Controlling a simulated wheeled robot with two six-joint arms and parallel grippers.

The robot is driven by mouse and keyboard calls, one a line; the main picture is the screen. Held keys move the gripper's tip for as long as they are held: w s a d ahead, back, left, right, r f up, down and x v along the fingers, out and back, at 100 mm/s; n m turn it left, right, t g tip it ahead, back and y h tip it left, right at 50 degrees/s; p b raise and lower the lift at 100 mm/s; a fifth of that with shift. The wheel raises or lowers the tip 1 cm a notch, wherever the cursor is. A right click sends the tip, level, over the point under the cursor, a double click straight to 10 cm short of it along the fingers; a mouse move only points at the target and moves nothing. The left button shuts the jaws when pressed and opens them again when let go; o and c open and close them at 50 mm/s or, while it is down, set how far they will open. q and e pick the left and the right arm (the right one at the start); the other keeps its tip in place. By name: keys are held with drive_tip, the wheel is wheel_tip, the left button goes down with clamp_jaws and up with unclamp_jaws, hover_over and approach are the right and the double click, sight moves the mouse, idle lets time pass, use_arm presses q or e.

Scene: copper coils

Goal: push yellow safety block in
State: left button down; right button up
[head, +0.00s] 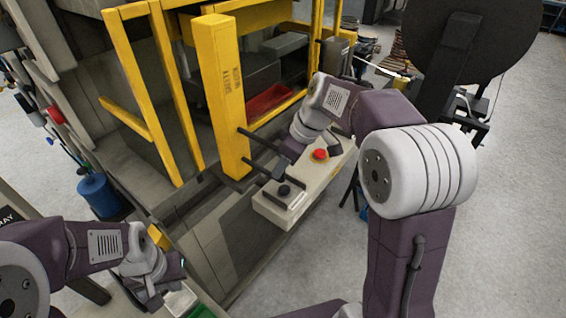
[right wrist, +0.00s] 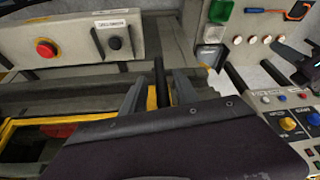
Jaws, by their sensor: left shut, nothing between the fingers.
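The yellow safety block (head: 222,95) is a tall yellow post with dark lettering, standing upright at the machine opening in the head view. Two black rods (head: 258,139) stick out from its lower right side. My right gripper (right wrist: 158,88) has its two fingers apart, with a black rod (right wrist: 160,72) between them and small gaps on both sides. In the head view my right wrist largely hides this gripper, close to the rods. My left gripper (head: 168,280) is shut and empty at the lower left, well away from the block.
A pale control box (head: 270,205) with a red button and a black knob sits just right of the block. Yellow frame bars (head: 125,75) stand to its left. A blue bin (head: 98,194) stands at the far left. The right wrist view shows a button panel (right wrist: 262,85) at right.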

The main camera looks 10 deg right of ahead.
drive_tip(key=shift+s+a, duration=0.25)
drive_tip(key=shift+s, duration=0.05)
drive_tip(key=shift+w+d, duration=0.2)
drive_tip(key=shift+d, duration=0.05)
clamp_jaws()
idle(1.0)
